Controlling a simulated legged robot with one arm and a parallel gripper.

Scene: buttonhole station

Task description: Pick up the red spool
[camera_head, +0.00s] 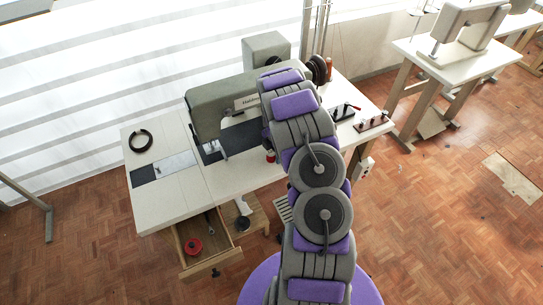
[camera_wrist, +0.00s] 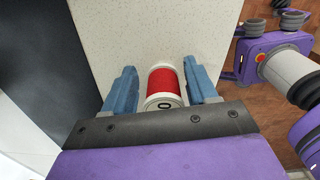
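The red spool (camera_wrist: 166,84), with white ends, is on the speckled pale tabletop (camera_wrist: 150,25) in the wrist view. My gripper's two blue fingers (camera_wrist: 161,88) stand on either side of the spool, apart from each other. A small gap shows between the left finger and the spool; the right finger is very close to it, and I cannot tell whether they touch. In the head view the spool (camera_head: 270,157) shows as a small red patch beside my arm, near the table's front edge. My gripper is hidden behind my arm there.
A green-grey sewing machine (camera_head: 220,95) stands on the table (camera_head: 150,202), left of my arm. A black ring (camera_head: 140,141) lies at the left end. An open drawer (camera_head: 208,257) below holds a red round item (camera_head: 193,246). Small racks (camera_head: 372,122) sit right of my arm.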

